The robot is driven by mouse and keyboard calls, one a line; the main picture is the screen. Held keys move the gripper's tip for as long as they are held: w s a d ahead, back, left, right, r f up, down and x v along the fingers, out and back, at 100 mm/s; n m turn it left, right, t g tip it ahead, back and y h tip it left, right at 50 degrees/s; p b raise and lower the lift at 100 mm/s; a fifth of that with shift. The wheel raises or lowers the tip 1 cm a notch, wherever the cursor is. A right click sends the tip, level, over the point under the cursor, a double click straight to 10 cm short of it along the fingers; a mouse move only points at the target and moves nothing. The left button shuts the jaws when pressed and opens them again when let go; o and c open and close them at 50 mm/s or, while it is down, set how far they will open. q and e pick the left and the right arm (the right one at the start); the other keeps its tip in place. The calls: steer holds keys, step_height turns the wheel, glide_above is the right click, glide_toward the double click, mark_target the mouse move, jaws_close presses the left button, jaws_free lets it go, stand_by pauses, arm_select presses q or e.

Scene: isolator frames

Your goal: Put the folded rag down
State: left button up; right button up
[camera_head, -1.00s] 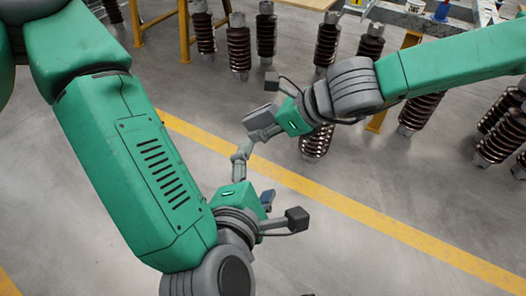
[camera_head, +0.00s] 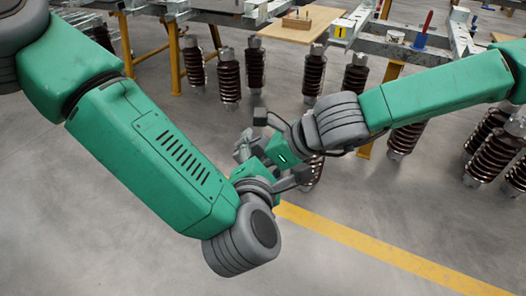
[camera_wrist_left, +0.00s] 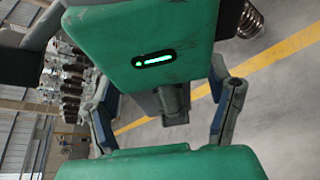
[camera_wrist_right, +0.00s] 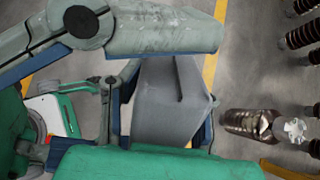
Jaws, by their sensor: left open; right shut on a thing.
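The folded rag (camera_wrist_right: 175,105) is a grey, flat-sided bundle in the right wrist view. It sits between the fingers of my right gripper, which is shut on it. In the head view my right gripper (camera_head: 268,142) is in the middle, and the rag cannot be made out clearly. My left gripper (camera_head: 246,150) is close beside it, and the two overlap in that view. In the left wrist view my left gripper (camera_wrist_left: 165,112) is open, its fingers apart, with my right gripper's green body just beyond. I cannot tell whether the grippers touch.
Brown ribbed insulators (camera_head: 229,78) stand on the grey floor below and beside the metal frames. A wooden board (camera_head: 302,24) lies on the frames at the back. A red-and-blue item (camera_head: 424,30) stands at back right. A yellow line (camera_head: 380,245) crosses open floor in front.

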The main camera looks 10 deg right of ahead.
arm_select(q)
steer(key=shift+w+d+f, duration=0.1)
steer(key=shift+w, duration=0.25)
steer(key=c, duration=1.2)
steer(key=shift+c, duration=0.2)
arm_select(e)
steer(key=o, duration=1.1)
